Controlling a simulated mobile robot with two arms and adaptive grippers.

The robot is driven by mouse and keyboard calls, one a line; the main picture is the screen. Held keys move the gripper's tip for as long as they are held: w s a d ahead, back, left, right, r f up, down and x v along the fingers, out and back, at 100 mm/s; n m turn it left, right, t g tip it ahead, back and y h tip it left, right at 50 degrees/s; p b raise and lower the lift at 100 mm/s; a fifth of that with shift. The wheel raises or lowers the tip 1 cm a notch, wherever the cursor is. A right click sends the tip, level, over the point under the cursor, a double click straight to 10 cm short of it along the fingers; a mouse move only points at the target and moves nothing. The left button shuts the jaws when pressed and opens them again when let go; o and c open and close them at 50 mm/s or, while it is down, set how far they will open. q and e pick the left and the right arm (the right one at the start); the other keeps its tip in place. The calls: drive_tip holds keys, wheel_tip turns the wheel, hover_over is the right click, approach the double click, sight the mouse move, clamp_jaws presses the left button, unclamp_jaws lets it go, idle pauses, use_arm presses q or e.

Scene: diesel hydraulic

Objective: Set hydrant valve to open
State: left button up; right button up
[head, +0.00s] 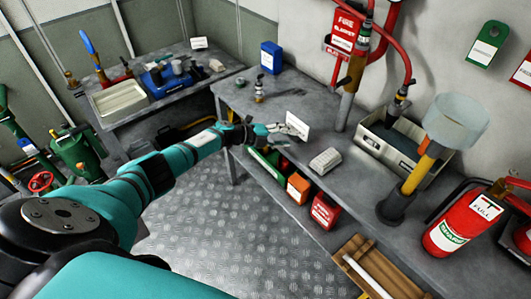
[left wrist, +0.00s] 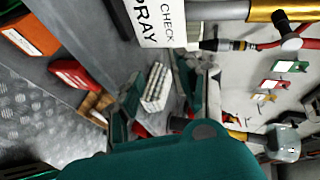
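A red handwheel (head: 41,181) is at the far left. My left gripper (head: 284,136) is over the front edge of the right bench, beside a white sign (head: 297,126), apart from the pipe and lever. Its fingers are spread and look empty. My right gripper is not in view.
The right bench (head: 235,97) holds a small brass fitting (head: 259,90), a blue can (head: 271,57), a pale ridged block (head: 325,161), a grey tray (head: 375,143) and a tall yellow-black stand (head: 412,180). A red extinguisher (head: 462,225) stands right. Metal floor (head: 245,235) is clear.

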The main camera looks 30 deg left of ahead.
use_arm(q)
drive_tip(key=s+a+f+n+t+y, duration=0.1)
drive_tip(key=s+a+f+n+y, duration=0.2)
drive_tip(key=f, duration=0.4)
drive_tip(key=shift+s+a+f+n, duration=0.3)
drive_tip(key=shift+a+n, duration=0.4)
drive_tip(key=shift+a, duration=0.5)
